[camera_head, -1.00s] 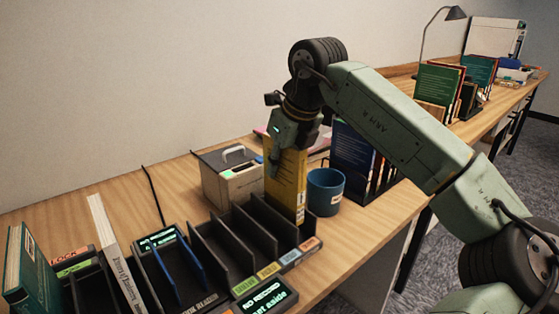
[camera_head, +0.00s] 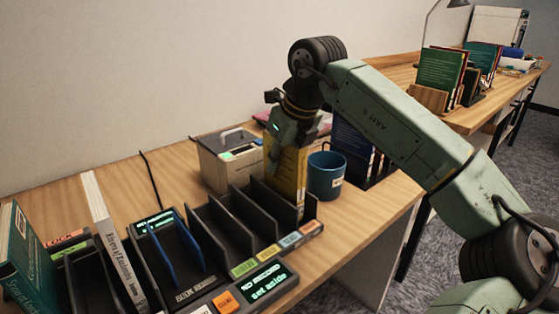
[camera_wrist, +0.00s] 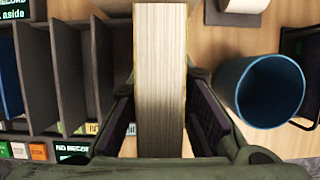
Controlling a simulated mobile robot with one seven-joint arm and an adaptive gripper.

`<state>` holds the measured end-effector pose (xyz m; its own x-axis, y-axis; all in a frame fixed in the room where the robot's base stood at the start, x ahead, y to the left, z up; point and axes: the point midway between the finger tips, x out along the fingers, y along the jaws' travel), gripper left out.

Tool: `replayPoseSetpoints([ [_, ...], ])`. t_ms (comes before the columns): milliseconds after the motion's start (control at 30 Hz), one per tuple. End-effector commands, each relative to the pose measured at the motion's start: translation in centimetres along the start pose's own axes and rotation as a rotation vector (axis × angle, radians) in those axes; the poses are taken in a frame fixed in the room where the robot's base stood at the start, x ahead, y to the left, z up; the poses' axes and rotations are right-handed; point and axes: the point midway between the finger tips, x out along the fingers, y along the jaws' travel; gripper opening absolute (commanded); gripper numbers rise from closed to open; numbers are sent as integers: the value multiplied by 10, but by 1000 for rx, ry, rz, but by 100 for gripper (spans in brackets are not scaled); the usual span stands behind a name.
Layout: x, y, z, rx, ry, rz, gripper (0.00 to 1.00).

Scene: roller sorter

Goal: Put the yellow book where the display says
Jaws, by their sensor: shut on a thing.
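My gripper (camera_head: 286,148) is shut on the yellow book (camera_head: 291,178), which is upright with its spine toward the front right. In the wrist view the book (camera_wrist: 160,65) shows its pale page edges between the two fingers. The book is at the right end of the black slotted sorter (camera_head: 237,228). Its lower end is partly hidden by a dark panel, and I cannot tell whether it rests on the slot floor. The front display (camera_head: 266,282) reads "NO RECORD" and "set aside" in green.
A blue mug (camera_head: 326,177) stands close to the book's right; it also shows in the wrist view (camera_wrist: 262,90). A box with a handle (camera_head: 228,160) stands behind the sorter. Dark books in a rack (camera_head: 352,150) stand beyond the mug. A white book (camera_head: 110,240) stands at left.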

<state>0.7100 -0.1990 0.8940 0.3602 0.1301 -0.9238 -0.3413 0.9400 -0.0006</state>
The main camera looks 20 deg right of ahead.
Motion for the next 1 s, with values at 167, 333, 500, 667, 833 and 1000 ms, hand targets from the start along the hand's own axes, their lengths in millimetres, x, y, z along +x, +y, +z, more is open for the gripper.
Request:
replayPoseSetpoints([
  [167,4,0,-2,0,-1,0,0],
  [333,7,0,-3,0,-1,0,0],
  [500,8,0,-3,0,-1,0,23],
  [667,8,0,-3,0,0,0,33],
  [833,8,0,-3,0,0,0,41],
  [1000,8,0,-3,0,0,0,41],
])
